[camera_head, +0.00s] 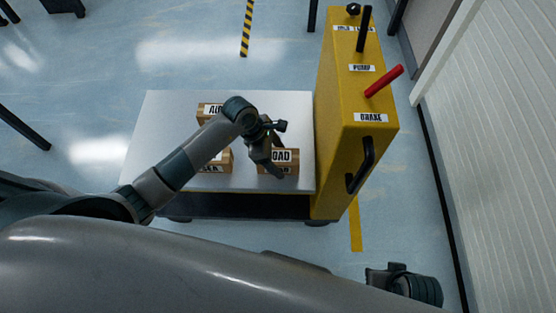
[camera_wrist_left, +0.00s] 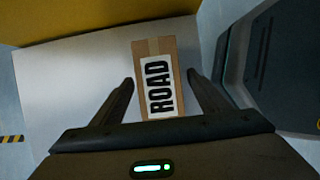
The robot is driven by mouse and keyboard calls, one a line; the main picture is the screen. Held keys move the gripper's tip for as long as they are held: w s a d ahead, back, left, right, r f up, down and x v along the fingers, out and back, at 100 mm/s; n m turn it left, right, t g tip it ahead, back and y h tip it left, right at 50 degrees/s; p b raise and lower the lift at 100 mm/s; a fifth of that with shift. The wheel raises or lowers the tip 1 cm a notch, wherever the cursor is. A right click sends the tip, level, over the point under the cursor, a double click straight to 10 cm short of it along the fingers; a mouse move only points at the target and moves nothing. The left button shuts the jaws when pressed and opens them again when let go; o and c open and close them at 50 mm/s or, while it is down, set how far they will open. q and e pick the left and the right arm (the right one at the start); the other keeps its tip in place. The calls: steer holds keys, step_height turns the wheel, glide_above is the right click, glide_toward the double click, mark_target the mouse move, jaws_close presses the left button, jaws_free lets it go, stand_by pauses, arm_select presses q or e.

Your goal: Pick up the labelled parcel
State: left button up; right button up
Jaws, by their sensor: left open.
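Three brown cardboard parcels with white labels sit on a white platform (camera_head: 165,115). One parcel (camera_head: 287,168) near the platform's right front bears a label that ends in "OAD" in the head view; in the left wrist view this parcel (camera_wrist_left: 160,77) reads "ROAD". A second parcel (camera_head: 218,163) lies left of it, its label partly hidden by my left arm. A third parcel (camera_head: 208,110) lies farther back, its label starting with "AL". My left gripper (camera_head: 276,168) is open over the "ROAD" parcel; its fingers (camera_wrist_left: 160,83) stand on either side of it, with gaps showing.
A yellow cabinet (camera_head: 335,130) stands at the platform's right edge, with a red lever (camera_head: 384,81), a black lever (camera_head: 363,30) and a black handle (camera_head: 360,165). A "BRAKE" label (camera_head: 371,117) marks it. A pale ribbed wall (camera_head: 500,130) is at right. The floor behind the platform is mostly clear.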

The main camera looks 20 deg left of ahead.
mark_target(284, 157)
arm_select(q)
steer(key=c, duration=1.4)
arm_select(e)
steer(key=shift+r, duration=0.15)
arm_select(q)
steer(key=shift+o, duration=0.2)
steer(key=shift+r, duration=0.15)
steer(key=shift+r, duration=0.15)
steer(key=shift+w+r, duration=0.1)
steer(key=shift+r, duration=0.2)
steer(key=r, duration=0.4)
steer(key=shift+s+d+p, duration=0.15)
steer(key=shift+s+p, duration=0.15)
steer(key=s+d+r, duration=0.5)
steer(key=s+r, duration=0.1)
steer(key=s, duration=0.3)
steer(key=shift+s+d+r, duration=0.2)
steer(key=shift+s+d, duration=0.1)
steer(key=shift+d, duration=0.05)
arm_select(e)
steer(key=shift+x, duration=0.75)
